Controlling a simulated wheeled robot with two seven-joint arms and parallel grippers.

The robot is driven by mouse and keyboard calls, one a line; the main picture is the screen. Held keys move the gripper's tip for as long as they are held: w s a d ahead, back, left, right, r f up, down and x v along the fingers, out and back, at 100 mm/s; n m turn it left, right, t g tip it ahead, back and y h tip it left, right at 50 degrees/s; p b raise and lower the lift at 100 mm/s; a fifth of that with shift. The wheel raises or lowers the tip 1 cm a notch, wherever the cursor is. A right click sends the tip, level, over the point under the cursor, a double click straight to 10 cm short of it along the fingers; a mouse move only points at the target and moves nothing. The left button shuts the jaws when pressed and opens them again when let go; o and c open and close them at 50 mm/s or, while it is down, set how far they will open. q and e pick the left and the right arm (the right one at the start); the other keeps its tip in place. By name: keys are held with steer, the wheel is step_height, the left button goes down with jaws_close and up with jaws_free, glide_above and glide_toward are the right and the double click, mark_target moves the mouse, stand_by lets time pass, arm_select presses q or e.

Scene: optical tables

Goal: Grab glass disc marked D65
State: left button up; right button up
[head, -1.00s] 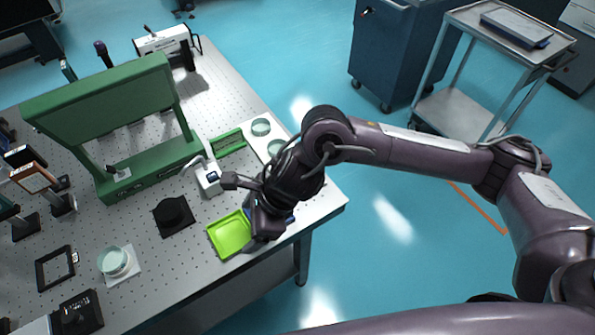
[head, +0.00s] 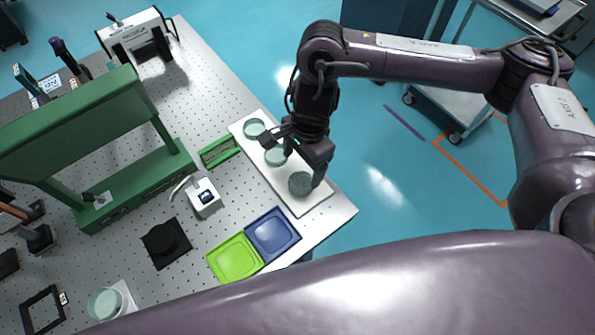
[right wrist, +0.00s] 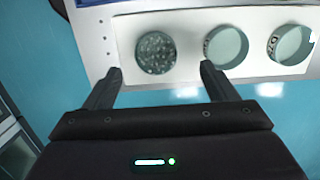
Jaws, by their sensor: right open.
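Three round glass discs stand in a row on a white tray (head: 314,212): a far one (head: 254,128), a middle one (head: 276,156) partly behind my gripper, and a near, darker one (head: 300,184). In the right wrist view the near disc (right wrist: 155,52) looks speckled; the middle disc (right wrist: 226,46) and far disc (right wrist: 290,42) are clear pale green with dark marks on their rims, too small to read surely. My right gripper (right wrist: 160,80) is open and empty, its fingers short of the row, the speckled disc ahead between them. My left gripper is not in view.
A blue tray (head: 273,234) and a green tray (head: 235,258) lie near the table's front edge. A small white device (head: 203,197) and a green frame (head: 80,110) stand to the left. Another glass disc (head: 104,303) sits at the lower left.

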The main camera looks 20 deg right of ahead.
mark_target(301, 181)
steer(key=shift+s+a+f, duration=0.1)
steer(key=shift+s+f, duration=0.35)
steer(key=shift+f, duration=0.35)
step_height(301, 181, down, 2)
steer(key=shift+f, duration=0.1)
steer(key=shift+w+f, duration=0.1)
steer(key=shift+f, duration=1.05)
steer(key=c, duration=0.5)
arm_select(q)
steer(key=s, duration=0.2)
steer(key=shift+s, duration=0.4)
arm_select(e)
steer(key=c, duration=0.7)
steer(key=shift+o, duration=0.2)
steer(key=shift+r, duration=0.1)
